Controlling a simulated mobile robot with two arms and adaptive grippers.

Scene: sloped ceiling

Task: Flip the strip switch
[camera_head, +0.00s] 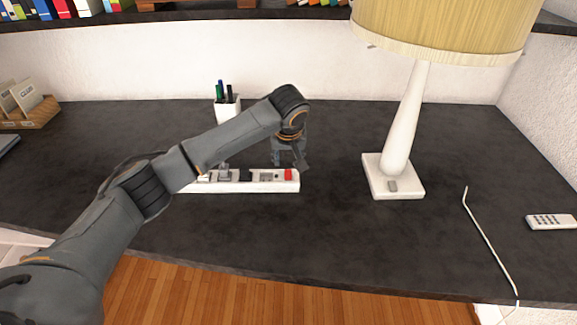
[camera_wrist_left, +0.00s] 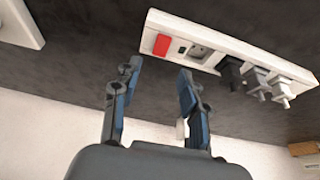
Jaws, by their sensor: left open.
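A white power strip (camera_head: 245,187) lies on the dark desk, partly behind my left arm in the head view. Its red switch (camera_head: 289,175) is at the right end. My left gripper (camera_head: 290,165) is just above the switch end in the head view. In the wrist view its two fingers (camera_wrist_left: 158,80) are apart with nothing between them. Contact with the strip cannot be told.
A lamp (camera_head: 393,175) stands right of the strip. A pen cup (camera_head: 227,108) stands behind it. A thin white cable (camera_head: 482,230) and a remote (camera_head: 552,221) lie at the right. The desk (camera_head: 330,235) is clear in front of the strip.

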